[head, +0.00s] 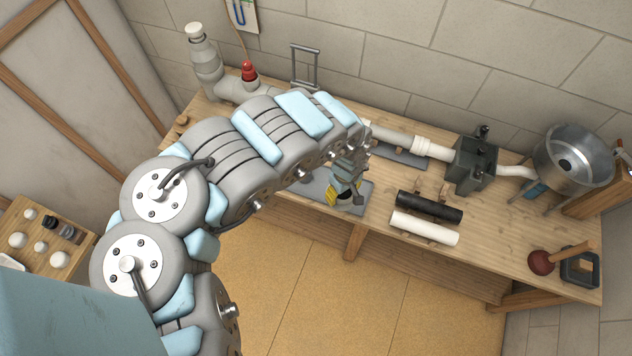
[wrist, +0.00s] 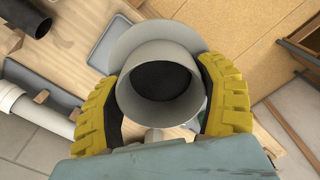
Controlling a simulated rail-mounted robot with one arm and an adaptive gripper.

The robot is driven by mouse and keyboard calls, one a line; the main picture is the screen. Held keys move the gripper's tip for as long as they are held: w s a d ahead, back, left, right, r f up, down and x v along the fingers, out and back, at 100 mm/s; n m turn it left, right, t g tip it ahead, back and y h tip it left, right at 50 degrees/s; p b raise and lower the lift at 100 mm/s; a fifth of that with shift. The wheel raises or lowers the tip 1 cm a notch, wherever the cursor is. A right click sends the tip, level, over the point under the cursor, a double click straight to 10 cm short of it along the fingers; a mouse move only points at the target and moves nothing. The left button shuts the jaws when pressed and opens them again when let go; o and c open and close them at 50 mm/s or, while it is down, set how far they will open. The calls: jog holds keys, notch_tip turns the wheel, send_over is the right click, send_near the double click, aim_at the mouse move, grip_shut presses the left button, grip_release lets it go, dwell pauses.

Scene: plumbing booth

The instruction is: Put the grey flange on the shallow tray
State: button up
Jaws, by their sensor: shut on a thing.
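The grey flange (wrist: 160,50) is in the wrist view, with a wide disc behind a round collar and a dark opening. My gripper (wrist: 164,88) is shut on it, with one yellow finger pad on each side of the collar. In the head view my gripper (head: 341,194) is over a shallow grey tray (head: 314,189) at the front edge of the bench. The flange is mostly hidden by my gripper there. I cannot tell whether the flange touches the tray.
A black pipe (head: 430,206) and a white pipe (head: 424,228) lie right of the tray. Behind them, a white pipe run (head: 397,138) leads to a dark grey box (head: 472,165) and a metal basin (head: 572,160). A red plunger (head: 541,262) lies at the right end.

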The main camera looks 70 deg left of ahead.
jog(key=s+f+n, duration=0.2)
jog(key=s+f, duration=0.1)
jog(key=s, duration=0.3)
jog(key=w+a+f+b, duration=0.2)
jog(key=a+f+b, duration=0.1)
jog(key=b, duration=0.2)
jog(key=w+a+f+b, duration=0.3)
jog(key=a+b, duration=0.1)
jog(key=b, duration=0.1)
jog(key=w+a+f+b, duration=0.3)
jog(key=b, duration=0.2)
jog(key=shift+w+a+f, duration=0.1)
jog(key=shift+w+a, duration=0.15)
jog(key=shift+a, duration=0.1)
jog(key=shift+f, duration=0.1)
